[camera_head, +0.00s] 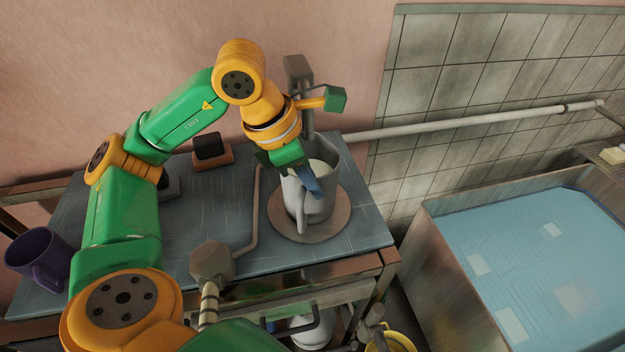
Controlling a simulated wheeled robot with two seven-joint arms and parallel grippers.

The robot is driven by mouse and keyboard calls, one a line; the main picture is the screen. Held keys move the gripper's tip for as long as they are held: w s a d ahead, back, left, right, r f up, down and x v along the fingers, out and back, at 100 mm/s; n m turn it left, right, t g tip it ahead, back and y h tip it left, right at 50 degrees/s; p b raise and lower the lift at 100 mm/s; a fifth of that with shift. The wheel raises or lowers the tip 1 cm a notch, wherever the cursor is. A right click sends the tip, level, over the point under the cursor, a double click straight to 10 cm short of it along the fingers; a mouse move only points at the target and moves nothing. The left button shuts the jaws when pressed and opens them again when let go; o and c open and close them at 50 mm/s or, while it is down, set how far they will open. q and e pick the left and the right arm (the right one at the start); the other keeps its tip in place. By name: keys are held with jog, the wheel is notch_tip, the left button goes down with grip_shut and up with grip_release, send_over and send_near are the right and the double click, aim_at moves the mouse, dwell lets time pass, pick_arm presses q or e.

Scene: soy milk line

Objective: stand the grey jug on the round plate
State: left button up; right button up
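The grey jug (322,205) stands upright over the round plate (341,226), a brown disc on the right part of the dark table. A pale liquid shows inside its mouth, and its handle faces the front. My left gripper (306,180) reaches down at the jug's near left rim, just above the handle. One blue finger shows in front of the jug; the other finger is hidden, so I cannot tell whether it grips. The jug's base appears to rest on the plate. My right gripper is out of view.
A pipe spout (300,75) rises behind the jug. A purple mug (40,258) stands at the table's left edge. A dark block on a brown base (211,151) sits at the back. A metal vat of blue liquid (540,262) stands to the right.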

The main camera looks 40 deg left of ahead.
pick_arm(q)
jog(key=o, duration=0.3)
jog(key=shift+r, duration=0.25)
jog(key=p+v, duration=0.4)
jog(key=v, duration=0.7)
jog(key=shift+s+r, duration=0.25)
jog(key=shift+r, duration=0.1)
